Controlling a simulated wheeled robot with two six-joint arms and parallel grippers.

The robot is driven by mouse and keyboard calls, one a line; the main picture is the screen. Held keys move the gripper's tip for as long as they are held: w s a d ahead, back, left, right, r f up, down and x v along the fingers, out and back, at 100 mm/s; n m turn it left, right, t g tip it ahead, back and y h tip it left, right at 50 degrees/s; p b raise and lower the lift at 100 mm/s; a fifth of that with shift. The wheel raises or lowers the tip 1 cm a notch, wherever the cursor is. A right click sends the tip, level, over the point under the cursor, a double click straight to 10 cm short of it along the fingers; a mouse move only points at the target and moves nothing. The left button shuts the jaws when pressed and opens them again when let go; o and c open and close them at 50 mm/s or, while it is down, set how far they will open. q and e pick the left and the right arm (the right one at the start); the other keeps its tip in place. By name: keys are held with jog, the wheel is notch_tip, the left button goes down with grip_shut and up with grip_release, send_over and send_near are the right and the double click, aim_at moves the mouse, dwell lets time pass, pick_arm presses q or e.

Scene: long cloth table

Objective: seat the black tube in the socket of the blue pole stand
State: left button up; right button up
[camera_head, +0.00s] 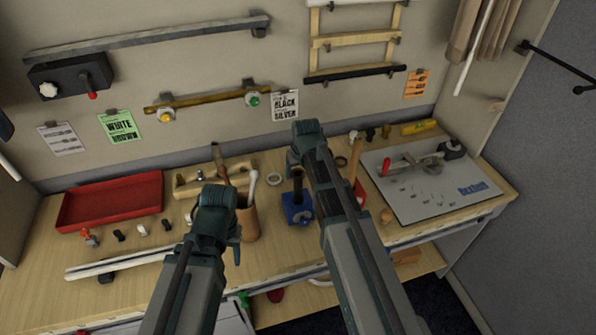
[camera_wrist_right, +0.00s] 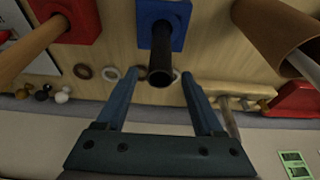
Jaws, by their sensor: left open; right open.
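The blue pole stand (camera_head: 297,213) is on the table, left of my right forearm in the head view; its blue base shows at the top of the right wrist view (camera_wrist_right: 180,12). The black tube (camera_head: 298,184) stands upright at the blue stand, and its open end faces the right wrist camera (camera_wrist_right: 160,76). It appears to be in the socket, but I cannot tell how deep. My right gripper (camera_wrist_right: 160,73) is open, with a finger on each side of the tube's end and gaps visible. My left gripper (camera_head: 237,248) is low beside the brown cup, mostly hidden by its own arm.
The brown cup (camera_head: 247,222) holding a white rod stands left of the blue stand. A red stand (camera_wrist_right: 82,14) with a wooden pole is on the other side. A red tray (camera_head: 110,200) lies at left, a grey board (camera_head: 430,205) at right. Rings (camera_head: 273,179) lie behind the stand.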

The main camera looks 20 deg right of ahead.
jog(key=p+v, duration=0.9)
jog(key=v, duration=0.1)
pick_arm(q)
notch_tip(320, 180, up, 10)
jog(key=shift+f, duration=0.2)
pick_arm(e)
jog(key=s+a+n+g, duration=0.1)
jog(key=s+a+g, duration=0.1)
jog(key=s+a, duration=0.4)
jog(key=s+a+n+g+h, duration=0.1)
jog(key=s+a, duration=0.6)
jog(key=s, duration=0.7)
jog(key=shift+s+a+f+n+g, duration=0.25)
jog(key=shift+s+f+n+g, duration=0.15)
jog(key=shift+n, duration=0.3)
pick_arm(q)
jog(key=shift+f, duration=0.1)
pick_arm(e)
jog(key=shift+f, duration=0.1)
pick_arm(q)
notch_tip(320, 180, down, 17)
jog(key=b, duration=1.7)
pick_arm(e)
notch_tip(320, 180, down, 17)
pick_arm(q)
jog(key=shift+o, duration=0.3)
